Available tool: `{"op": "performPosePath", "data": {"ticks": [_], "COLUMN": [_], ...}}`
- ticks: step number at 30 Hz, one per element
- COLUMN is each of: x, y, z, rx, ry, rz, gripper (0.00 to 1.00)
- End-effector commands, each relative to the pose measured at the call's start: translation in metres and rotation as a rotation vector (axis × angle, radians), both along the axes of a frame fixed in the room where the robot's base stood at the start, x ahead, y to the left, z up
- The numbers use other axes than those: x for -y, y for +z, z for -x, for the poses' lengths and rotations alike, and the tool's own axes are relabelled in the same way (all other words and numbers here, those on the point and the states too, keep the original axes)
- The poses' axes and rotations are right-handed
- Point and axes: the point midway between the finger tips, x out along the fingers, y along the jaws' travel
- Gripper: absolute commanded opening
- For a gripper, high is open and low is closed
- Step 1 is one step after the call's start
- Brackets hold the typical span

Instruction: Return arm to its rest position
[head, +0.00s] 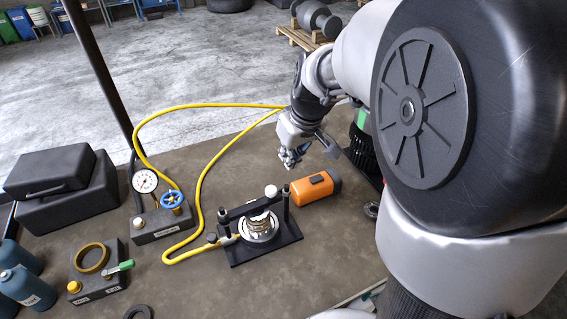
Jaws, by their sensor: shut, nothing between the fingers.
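My arm reaches in from the right of the head view, its large grey and white links filling that side. My gripper (290,158) hangs above the table, behind the black fixture and to the upper left of the orange box. It is shut and holds nothing that I can see. A yellow hose passes behind the wrist. The fixture (262,250), with two posts, a crossbar and a round metal part in its middle, stands on the brown table (330,258) below the gripper, apart from it.
An orange and black box (315,187) lies right of the fixture. A yellow hose (200,200) loops left to a block with a gauge (145,181) and blue valve (172,199). Black cases (65,190), a grey block (98,283) and blue bottles (22,285) stand left. A dark pole rises upper left.

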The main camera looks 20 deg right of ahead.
Motion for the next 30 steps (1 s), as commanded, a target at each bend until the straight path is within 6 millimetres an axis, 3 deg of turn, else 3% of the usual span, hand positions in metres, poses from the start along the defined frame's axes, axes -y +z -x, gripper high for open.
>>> {"op": "performPosePath", "data": {"ticks": [3,10,14,22,27,30], "x": [0.001,-0.002,-0.019,-0.069,-0.087,-0.092], "y": [0.011,0.016,0.026,0.04,0.031,0.023], "z": [0.003,0.009,0.029,0.12,0.176,0.2], "rx": [0.002,0.0,0.009,0.036,0.053,0.063], "ry": [0.0,0.0,-0.005,-0.046,-0.08,-0.097], "rz": [0.001,0.001,0.002,0.004,0.002,0.001], "gripper": [0.0,0.0,0.0,0.0,0.0,0.0]}}
